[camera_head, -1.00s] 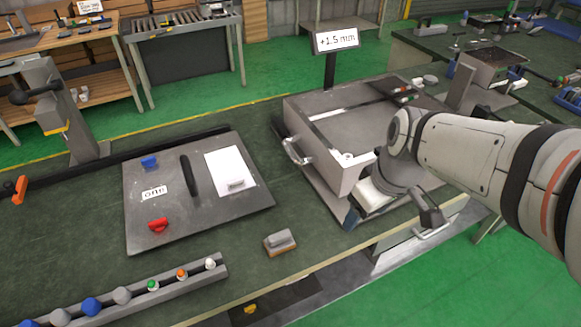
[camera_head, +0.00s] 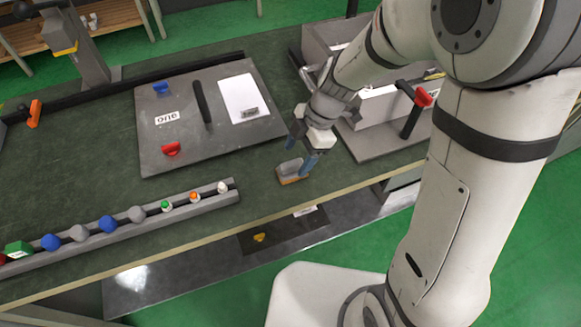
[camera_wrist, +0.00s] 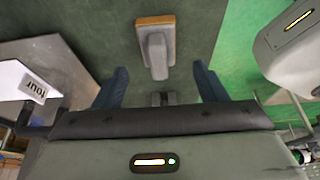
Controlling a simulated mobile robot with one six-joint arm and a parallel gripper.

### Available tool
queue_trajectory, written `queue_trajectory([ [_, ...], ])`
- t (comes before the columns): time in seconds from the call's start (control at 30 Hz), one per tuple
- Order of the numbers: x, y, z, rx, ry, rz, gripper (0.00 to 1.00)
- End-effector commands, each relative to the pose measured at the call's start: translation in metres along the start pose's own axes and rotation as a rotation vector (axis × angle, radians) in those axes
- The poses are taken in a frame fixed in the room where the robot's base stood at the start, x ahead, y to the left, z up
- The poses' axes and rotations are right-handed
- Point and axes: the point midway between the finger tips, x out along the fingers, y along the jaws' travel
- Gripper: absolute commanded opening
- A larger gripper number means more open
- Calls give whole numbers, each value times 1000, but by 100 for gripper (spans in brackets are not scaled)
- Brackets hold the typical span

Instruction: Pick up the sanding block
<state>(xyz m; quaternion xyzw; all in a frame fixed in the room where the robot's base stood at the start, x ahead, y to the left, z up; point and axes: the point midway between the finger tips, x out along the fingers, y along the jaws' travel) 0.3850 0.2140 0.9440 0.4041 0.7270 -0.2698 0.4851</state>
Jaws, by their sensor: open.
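The sanding block (camera_head: 291,171) is a small grey block with an orange-brown base layer. It sits on the dark green bench top close to the front edge. My gripper (camera_head: 301,151) is just above and behind it, with blue fingers spread apart. In the wrist view the sanding block (camera_wrist: 155,47) lies ahead of the gap between my fingers (camera_wrist: 160,88), and nothing is held. In the head view one finger partly overlaps the block's right end.
A grey plate (camera_head: 160,117) with blue and red handles lies left of the block. A rail of coloured knobs (camera_head: 135,232) runs along the front left. A grey box-like fixture (camera_head: 375,145) stands behind right. Bare bench surrounds the block.

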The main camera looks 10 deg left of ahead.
Motion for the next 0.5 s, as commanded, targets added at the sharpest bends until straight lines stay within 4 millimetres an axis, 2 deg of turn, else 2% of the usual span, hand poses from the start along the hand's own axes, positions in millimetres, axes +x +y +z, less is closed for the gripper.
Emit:
queue_trajectory([
  [0.3, 42, 0, 2, 2, 0, -3, 65],
  [0.5, 50, 0, 2, 3, -2, 1, 65],
])
